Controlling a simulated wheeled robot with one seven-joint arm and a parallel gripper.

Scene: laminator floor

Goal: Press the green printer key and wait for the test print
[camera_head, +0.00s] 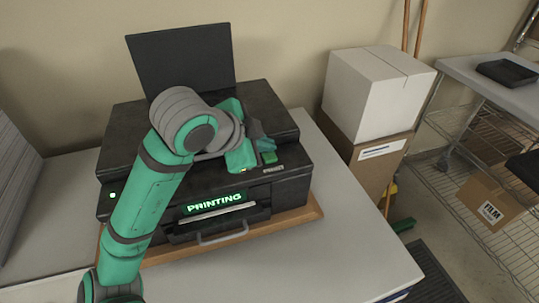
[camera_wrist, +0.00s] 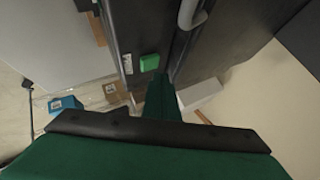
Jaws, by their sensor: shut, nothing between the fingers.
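The black printer (camera_head: 120,145) sits on a wooden board on the white table. Its display (camera_head: 214,203) is lit and reads "PRINTING". A white strip, like a paper edge (camera_head: 217,214), shows in the front slot just below. The green key (camera_head: 269,158) is on the printer's right top front; it also shows in the wrist view (camera_wrist: 149,62). My gripper (camera_head: 263,145) is shut and empty, its tip close beside the key. In the wrist view the closed fingers (camera_wrist: 161,82) end just below the key. I cannot tell whether they touch it.
A metal handle (camera_head: 222,236) juts from the printer's front. A white box (camera_head: 375,95) on a brown carton (camera_head: 375,163) stands to the right of the table. A wire shelf (camera_head: 480,205) is farther right. The table's front right is clear.

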